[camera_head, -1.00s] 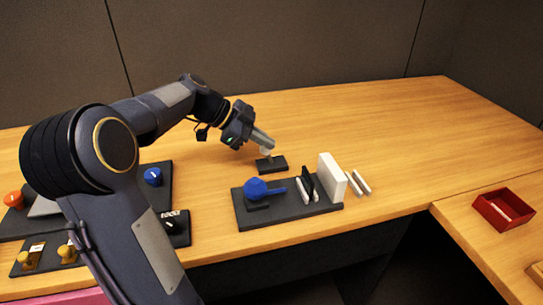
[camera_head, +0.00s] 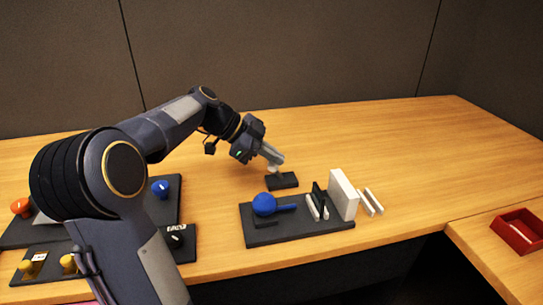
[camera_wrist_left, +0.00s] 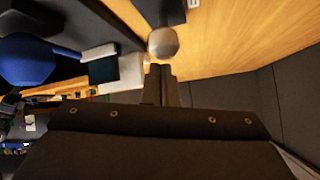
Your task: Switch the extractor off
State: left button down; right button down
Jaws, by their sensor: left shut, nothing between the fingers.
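A small black switch base (camera_head: 283,181) stands alone on the desk, behind the larger black panel. A pale round-tipped lever (camera_head: 273,169) rises from it, and its silvery ball end (camera_wrist_left: 163,43) shows large in the left wrist view. My left gripper (camera_head: 279,160) is shut and empty, pointing down to the right at the lever. In the left wrist view its fingertips (camera_wrist_left: 160,70) are just short of the ball. I cannot tell whether they touch. No readable label tells me which control is the extractor's. My right gripper is not in view.
At left, panels hold a blue knob (camera_head: 160,187) and an orange knob (camera_head: 20,206). A red tray (camera_head: 517,232) sits at right. The desk behind is clear.

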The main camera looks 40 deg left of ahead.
pick_arm(q)
jog(key=s+a+r+p, duration=0.1)
jog(key=s+a+r, duration=0.2)
jog(key=r, duration=0.4)
jog(key=shift+s+a+r+p, duration=0.3)
jog(key=shift+s+p, duration=0.05)
jog(key=shift+s, duration=0.35)
